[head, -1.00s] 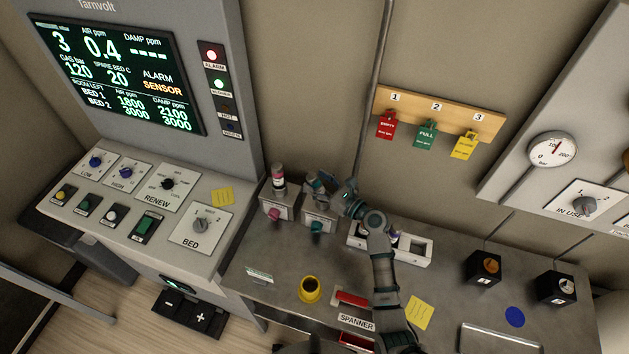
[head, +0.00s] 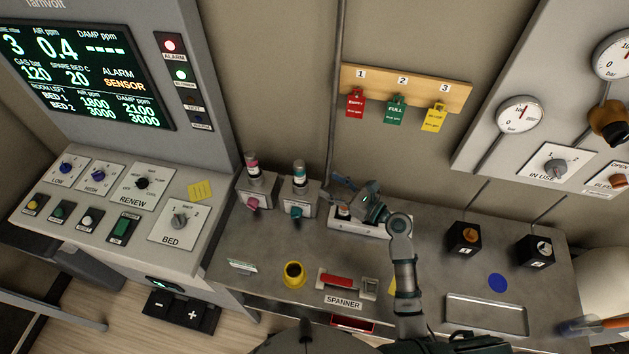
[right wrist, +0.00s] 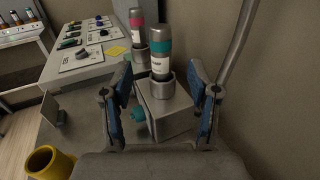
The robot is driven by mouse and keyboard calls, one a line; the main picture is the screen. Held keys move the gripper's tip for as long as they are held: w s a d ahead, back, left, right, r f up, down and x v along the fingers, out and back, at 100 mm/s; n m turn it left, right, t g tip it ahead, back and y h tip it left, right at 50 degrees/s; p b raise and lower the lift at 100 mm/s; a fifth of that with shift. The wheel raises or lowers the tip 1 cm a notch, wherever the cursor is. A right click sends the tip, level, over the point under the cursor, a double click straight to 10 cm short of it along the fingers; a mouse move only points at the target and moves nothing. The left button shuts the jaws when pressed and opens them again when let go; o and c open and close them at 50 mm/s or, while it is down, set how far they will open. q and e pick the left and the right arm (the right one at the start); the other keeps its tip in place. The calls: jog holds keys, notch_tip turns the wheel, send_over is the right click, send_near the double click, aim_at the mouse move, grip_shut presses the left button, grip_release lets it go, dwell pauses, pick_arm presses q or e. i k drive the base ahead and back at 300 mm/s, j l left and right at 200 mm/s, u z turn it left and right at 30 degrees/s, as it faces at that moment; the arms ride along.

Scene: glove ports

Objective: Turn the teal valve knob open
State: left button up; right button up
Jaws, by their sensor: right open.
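The teal valve knob (head: 297,212) sticks out of the front of a grey block (head: 301,202) on the bench. A grey cylinder with a teal band (head: 299,175) stands upright in the top of this block. My right gripper (head: 345,190) is open and empty, just right of the block and apart from the cylinder. In the right wrist view the teal knob (right wrist: 138,113) shows low between the open fingers, partly behind the left finger. The cylinder (right wrist: 161,58) stands beyond, between the fingers. My left gripper is not in view.
A matching block with a pink knob (head: 252,203) and pink-banded cylinder (head: 252,168) stands to the left. A white holder (head: 372,229) lies under my right gripper. A yellow cup (head: 293,275) stands in front. A grey pipe (head: 333,110) runs up the wall behind.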

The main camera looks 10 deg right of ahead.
aim_at(296, 211)
jog(key=k, duration=1.5)
